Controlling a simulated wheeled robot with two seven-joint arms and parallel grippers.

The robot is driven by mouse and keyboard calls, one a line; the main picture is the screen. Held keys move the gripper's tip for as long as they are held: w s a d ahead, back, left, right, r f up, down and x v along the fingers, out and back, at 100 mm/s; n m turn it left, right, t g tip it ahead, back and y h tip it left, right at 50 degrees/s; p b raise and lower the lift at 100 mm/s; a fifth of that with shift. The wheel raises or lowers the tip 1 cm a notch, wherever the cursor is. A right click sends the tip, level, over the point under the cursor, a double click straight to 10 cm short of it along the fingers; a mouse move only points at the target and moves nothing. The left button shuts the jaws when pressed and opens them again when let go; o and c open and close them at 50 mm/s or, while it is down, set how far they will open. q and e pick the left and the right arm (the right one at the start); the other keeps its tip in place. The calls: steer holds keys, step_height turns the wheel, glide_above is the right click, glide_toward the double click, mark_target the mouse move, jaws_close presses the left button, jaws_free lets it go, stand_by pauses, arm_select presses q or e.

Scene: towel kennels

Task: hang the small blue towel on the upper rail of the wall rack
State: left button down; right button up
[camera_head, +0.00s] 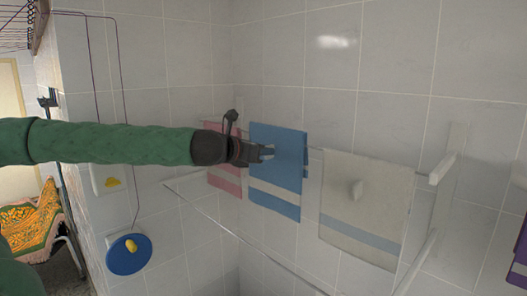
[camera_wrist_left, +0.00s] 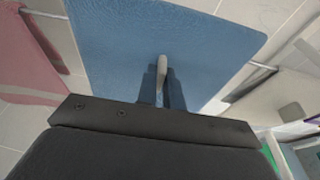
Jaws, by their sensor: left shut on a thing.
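The blue towel (camera_head: 275,180), with one pale band near its lower edge, hangs in front of the tiled wall between a pink towel and a cream towel. A narrow blue flap shows behind its right edge. The upper rail (camera_head: 314,149) of the wall rack shows at its right side; I cannot tell whether the towel's top rests on it. My left gripper (camera_head: 266,152) is shut on the blue towel at its upper part. In the left wrist view the blue cloth (camera_wrist_left: 120,45) fills the middle around the fingers (camera_wrist_left: 163,85). My right gripper is not in view.
The pink towel (camera_head: 226,180) is close on the left and the cream towel (camera_head: 362,215) on the right. A white rack bracket (camera_head: 442,169) stands further right. A lower rail (camera_head: 240,236) runs in front. A blue disc (camera_head: 129,256) is on the left wall.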

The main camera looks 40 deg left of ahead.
mark_target(273, 161)
arm_select(q)
steer(key=shift+f, duration=0.1)
steer(key=shift+s+a+f+b, duration=0.1)
steer(key=shift+a+f+b, duration=0.05)
steer(key=shift+f+b, duration=1)
steer(key=shift+d+f, duration=0.2)
steer(key=shift+f, duration=0.15)
steer(key=shift+r, duration=0.1)
steer(key=c, duration=1.1)
jaws_free()
steer(key=shift+r, duration=0.1)
steer(key=shift+o, duration=0.2)
